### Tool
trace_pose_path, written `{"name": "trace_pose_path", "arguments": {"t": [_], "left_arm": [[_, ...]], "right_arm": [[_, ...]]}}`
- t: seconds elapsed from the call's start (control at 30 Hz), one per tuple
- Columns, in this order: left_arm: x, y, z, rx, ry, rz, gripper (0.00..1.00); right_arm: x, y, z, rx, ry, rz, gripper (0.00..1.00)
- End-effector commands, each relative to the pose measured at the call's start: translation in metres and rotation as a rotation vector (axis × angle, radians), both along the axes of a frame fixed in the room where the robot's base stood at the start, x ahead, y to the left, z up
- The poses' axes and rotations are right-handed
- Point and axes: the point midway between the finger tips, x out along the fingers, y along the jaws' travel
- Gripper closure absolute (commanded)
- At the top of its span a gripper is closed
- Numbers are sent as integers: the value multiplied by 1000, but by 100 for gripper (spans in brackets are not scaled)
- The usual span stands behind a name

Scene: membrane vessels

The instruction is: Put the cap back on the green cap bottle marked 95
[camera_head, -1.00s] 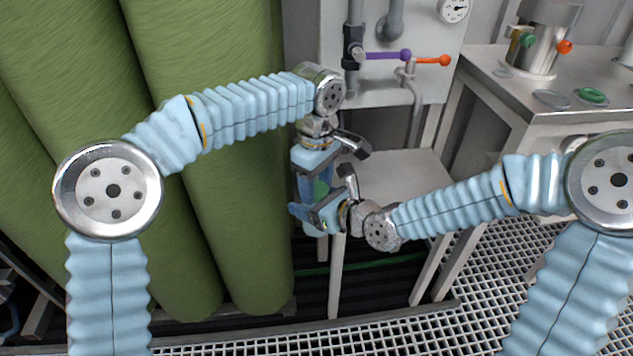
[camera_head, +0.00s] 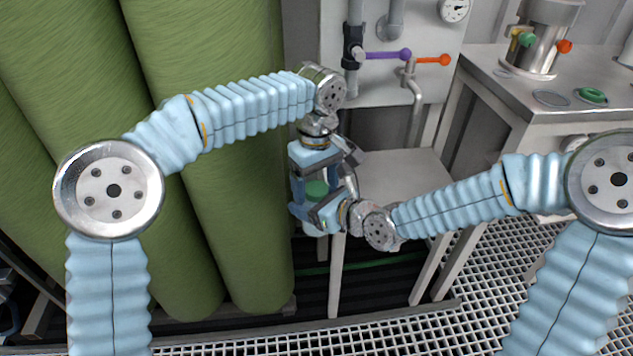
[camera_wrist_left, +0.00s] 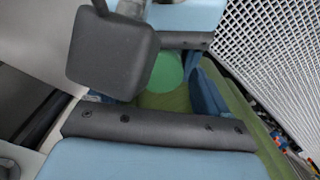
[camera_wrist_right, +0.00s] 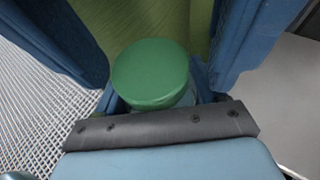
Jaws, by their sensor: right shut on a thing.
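The green cap (camera_head: 317,188) sits on top of the bottle (camera_head: 312,231), mostly hidden by the grippers in the head view. The cap shows as a plain green disc in the right wrist view (camera_wrist_right: 150,74) and in the left wrist view (camera_wrist_left: 165,72). A bit of the clear bottle body shows below it. My right gripper (camera_head: 320,214) comes from the right and is shut on the bottle. My left gripper (camera_head: 315,196) points down from above, open, its fingers on either side of the cap with gaps. No marking 95 is readable.
Tall green membrane vessels (camera_head: 230,150) stand close behind on the left. A grey shelf (camera_head: 400,175) is just right of the grippers. Purple (camera_head: 388,55) and orange (camera_head: 432,60) valve handles are above. A steel bench (camera_head: 520,90) with a green ring-like item (camera_head: 592,95) is at right.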

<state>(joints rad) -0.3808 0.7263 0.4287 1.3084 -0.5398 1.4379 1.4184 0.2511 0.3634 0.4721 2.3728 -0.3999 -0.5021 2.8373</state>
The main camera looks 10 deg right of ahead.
Motion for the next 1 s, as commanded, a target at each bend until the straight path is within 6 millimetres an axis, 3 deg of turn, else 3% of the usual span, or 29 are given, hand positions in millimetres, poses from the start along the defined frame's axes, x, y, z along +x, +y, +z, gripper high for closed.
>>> {"name": "trace_pose_path", "arguments": {"t": [0.23,0.53,0.87,1.0], "left_arm": [[0,0,5,0,-1,1,22],[0,0,41,-1,-2,1,22],[0,0,45,1,1,1,26],[0,-1,55,2,-1,83,26]], "right_arm": [[0,0,1,0,-1,-1,100],[0,0,1,1,-2,-1,100],[0,0,1,1,-2,-1,100],[0,0,1,1,-2,-1,100]]}}
